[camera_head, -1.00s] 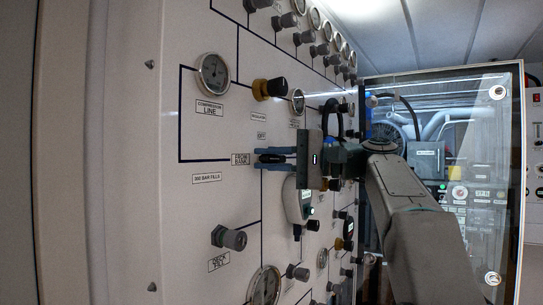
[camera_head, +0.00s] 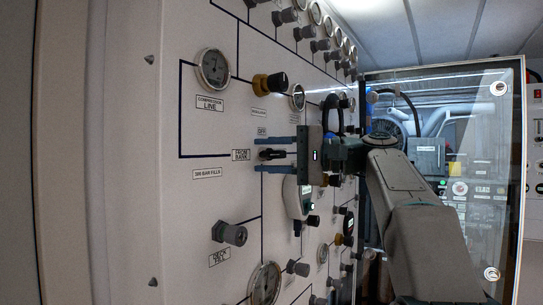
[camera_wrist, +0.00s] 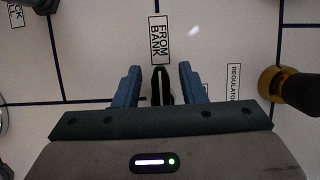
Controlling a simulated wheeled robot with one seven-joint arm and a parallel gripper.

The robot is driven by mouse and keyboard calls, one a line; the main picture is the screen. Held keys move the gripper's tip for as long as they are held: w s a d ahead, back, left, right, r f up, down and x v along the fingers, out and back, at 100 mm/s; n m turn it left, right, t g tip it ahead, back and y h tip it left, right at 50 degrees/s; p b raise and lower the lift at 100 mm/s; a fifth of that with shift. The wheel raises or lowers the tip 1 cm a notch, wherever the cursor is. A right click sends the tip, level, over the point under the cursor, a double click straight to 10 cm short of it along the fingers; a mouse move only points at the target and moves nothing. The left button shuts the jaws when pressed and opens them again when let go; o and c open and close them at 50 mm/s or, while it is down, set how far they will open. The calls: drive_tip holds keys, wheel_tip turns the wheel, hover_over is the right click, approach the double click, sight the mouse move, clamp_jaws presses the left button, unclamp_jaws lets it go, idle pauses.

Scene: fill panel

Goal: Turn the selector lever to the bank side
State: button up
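The black selector lever (camera_head: 272,154) is on the white panel, pointing left toward the FROM BANK label (camera_head: 241,154). The OFF label (camera_head: 262,132) is above it. In the wrist view the lever (camera_wrist: 162,86) points up at the FROM BANK label (camera_wrist: 161,40). My gripper (camera_head: 258,154) is open around the lever, one blue finger above and one below it in the head view. In the wrist view a gap shows between the lever and each finger of my gripper (camera_wrist: 161,84). The lever's base is hidden by the gripper body in the wrist view.
A yellow-collared black regulator knob (camera_head: 270,86) and a gauge (camera_head: 213,68) are above. A grey knob (camera_head: 230,234) is below left. A white handheld-shaped device (camera_head: 295,199) hangs close below my gripper. A glazed frame (camera_head: 520,170) stands at right.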

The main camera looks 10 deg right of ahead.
drive_tip(key=v, duration=1.4)
drive_tip(key=shift+a, duration=0.15)
drive_tip(key=a+f+m+h, duration=0.1)
drive_tip(key=a+f+h, duration=0.1)
drive_tip(key=a+f, duration=0.35)
drive_tip(key=a+f+m+g+h, duration=0.1)
drive_tip(key=a+f+h, duration=0.15)
drive_tip(key=f, duration=0.65)
drive_tip(key=a+f+m+h, duration=0.1)
drive_tip(key=a+f+h, duration=0.2)
drive_tip(key=f, duration=0.4)
drive_tip(key=s+f+n+g+h, duration=0.1)
drive_tip(key=s+f+n+h, duration=0.2)
drive_tip(key=s+f, duration=0.6)
drive_tip(key=s+f+n+g+h, duration=0.2)
drive_tip(key=s+f+n+h, duration=0.2)
drive_tip(key=f, duration=1.3)
drive_tip(key=s+h, duration=0.2)
drive_tip(key=s, duration=0.2)
drive_tip(key=shift+s+d, duration=0.35)
drive_tip(key=shift+s, duration=0.05)
